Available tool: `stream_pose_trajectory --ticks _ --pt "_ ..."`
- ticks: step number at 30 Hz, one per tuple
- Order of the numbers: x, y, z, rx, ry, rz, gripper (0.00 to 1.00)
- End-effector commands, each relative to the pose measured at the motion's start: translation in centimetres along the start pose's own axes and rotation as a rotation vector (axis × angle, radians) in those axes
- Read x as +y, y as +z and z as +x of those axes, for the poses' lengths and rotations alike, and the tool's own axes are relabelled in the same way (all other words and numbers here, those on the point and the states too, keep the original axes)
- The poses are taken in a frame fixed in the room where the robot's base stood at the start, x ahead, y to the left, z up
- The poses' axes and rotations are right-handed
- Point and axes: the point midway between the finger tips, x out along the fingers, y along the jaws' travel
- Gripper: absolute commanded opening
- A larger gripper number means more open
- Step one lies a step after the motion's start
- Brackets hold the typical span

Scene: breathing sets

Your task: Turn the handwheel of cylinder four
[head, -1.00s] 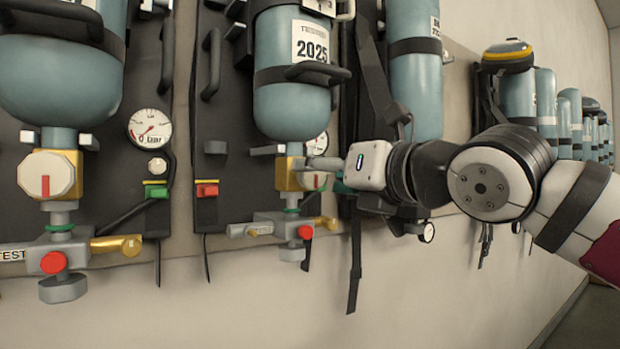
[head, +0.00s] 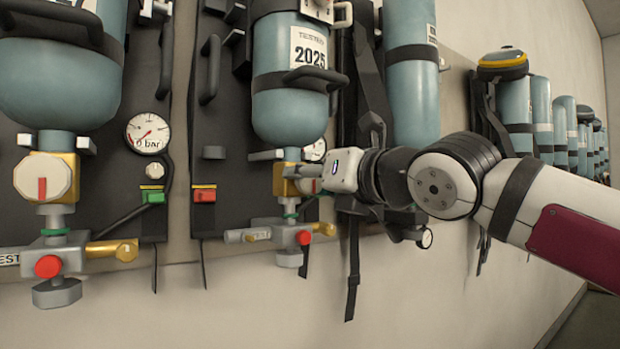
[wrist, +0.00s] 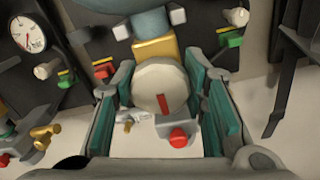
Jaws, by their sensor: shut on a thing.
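The handwheel (wrist: 158,90) is a round off-white knob with a red mark. It sits on the gold valve body (wrist: 157,48) below a blue-grey cylinder (head: 288,112) labelled 2025. No cylinder number four is readable. My gripper (wrist: 165,88) has its green-lined fingers on the left and right sides of the handwheel and is shut on it. In the wrist view the red mark points nearly straight down, slightly tilted. In the head view my gripper (head: 308,180) comes in from the right and hides most of the handwheel.
A second cylinder set with its own handwheel (head: 43,178) and pressure gauge (head: 148,133) hangs at the left. A red-knobbed fitting (head: 303,238) is just below my gripper. Black straps (head: 353,270) hang beside my wrist. More cylinders (head: 540,115) line the wall at right.

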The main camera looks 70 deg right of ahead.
Motion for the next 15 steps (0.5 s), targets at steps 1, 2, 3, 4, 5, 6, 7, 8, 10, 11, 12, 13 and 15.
stream_pose_trajectory --ticks 1,2,3,4,5,6,7,8,10,11,12,13,15 --pt "-0.01 0.00 0.00 0.000 0.000 0.001 0.11" --pt "-0.01 0.00 0.00 0.000 0.000 0.002 0.11" --pt "-0.01 -0.01 0.00 0.000 0.000 0.005 0.11" --pt "-0.01 -0.02 0.01 0.000 0.000 0.009 0.11" --pt "-0.02 -0.02 0.01 0.000 0.000 0.014 0.11" --pt "-0.02 -0.03 0.01 0.000 0.000 0.022 0.11" --pt "-0.03 -0.04 0.01 0.000 0.000 0.030 0.11" --pt "-0.03 -0.05 0.01 0.000 0.000 0.039 0.11" --pt "-0.05 -0.07 0.02 -0.001 0.001 0.069 0.11" --pt "-0.06 -0.08 0.02 -0.001 0.001 0.084 0.11" --pt "-0.08 -0.11 0.03 0.000 0.001 0.108 0.11" --pt "-0.09 -0.14 0.03 0.000 0.001 0.126 0.11" --pt "-0.12 -0.18 0.05 0.000 0.001 0.177 0.11"
